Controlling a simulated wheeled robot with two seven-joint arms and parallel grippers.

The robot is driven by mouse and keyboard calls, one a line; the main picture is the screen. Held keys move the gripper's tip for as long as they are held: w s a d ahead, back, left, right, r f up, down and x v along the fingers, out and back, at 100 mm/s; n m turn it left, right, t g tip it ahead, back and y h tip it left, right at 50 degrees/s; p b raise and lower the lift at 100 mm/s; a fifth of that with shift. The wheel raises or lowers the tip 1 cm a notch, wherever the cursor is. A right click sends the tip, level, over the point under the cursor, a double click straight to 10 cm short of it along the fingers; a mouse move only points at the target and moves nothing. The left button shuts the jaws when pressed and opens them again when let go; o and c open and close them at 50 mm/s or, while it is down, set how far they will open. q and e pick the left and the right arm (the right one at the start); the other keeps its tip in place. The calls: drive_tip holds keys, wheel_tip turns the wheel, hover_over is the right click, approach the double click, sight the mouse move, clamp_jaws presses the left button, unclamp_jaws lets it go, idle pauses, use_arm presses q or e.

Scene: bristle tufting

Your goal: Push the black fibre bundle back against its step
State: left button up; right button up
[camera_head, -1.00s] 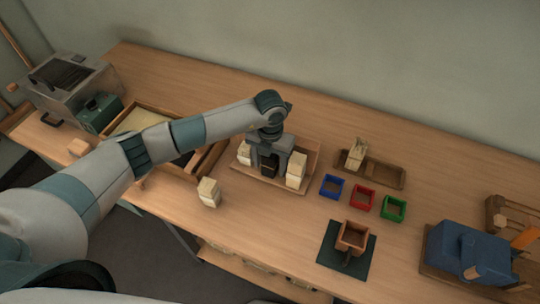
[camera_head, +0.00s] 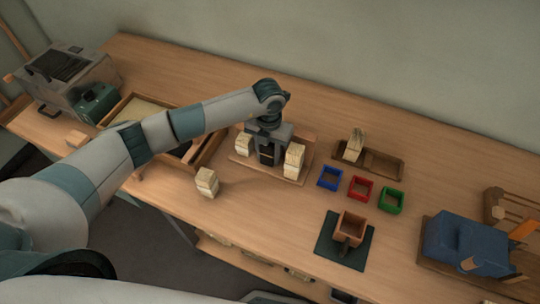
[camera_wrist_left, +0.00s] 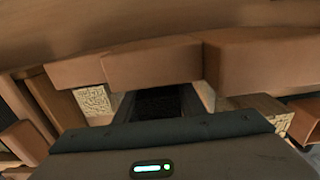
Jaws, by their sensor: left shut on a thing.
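The black fibre bundle (camera_head: 266,158) stands upright in a wooden stepped holder (camera_head: 242,172), between two pale bundles. One pale bundle (camera_head: 244,142) is on its left and another (camera_head: 294,160) on its right. My left gripper (camera_head: 268,149) reaches down from above and is shut on the black bundle. In the left wrist view the dark bristle top (camera_wrist_left: 157,103) shows between my fingers, beside brown wooden blocks (camera_wrist_left: 155,62). Whether the bundle touches its step is hidden by the gripper. My right gripper is not in view.
A loose pale bundle (camera_head: 206,182) stands on the bench in front of the holder. Blue (camera_head: 329,178), red (camera_head: 360,188) and green (camera_head: 391,201) small frames lie to the right. A wooden tray (camera_head: 384,166) with a pale bundle is behind them. A dark mat (camera_head: 328,250) carries a wooden cup.

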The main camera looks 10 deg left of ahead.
use_arm(q)
drive_tip(key=shift+w+d, duration=0.15)
drive_tip(key=shift+w, duration=0.2)
drive_tip(key=shift+r, duration=0.1)
drive_tip(key=o, duration=1.2)
drive_tip(key=shift+w, duration=0.15)
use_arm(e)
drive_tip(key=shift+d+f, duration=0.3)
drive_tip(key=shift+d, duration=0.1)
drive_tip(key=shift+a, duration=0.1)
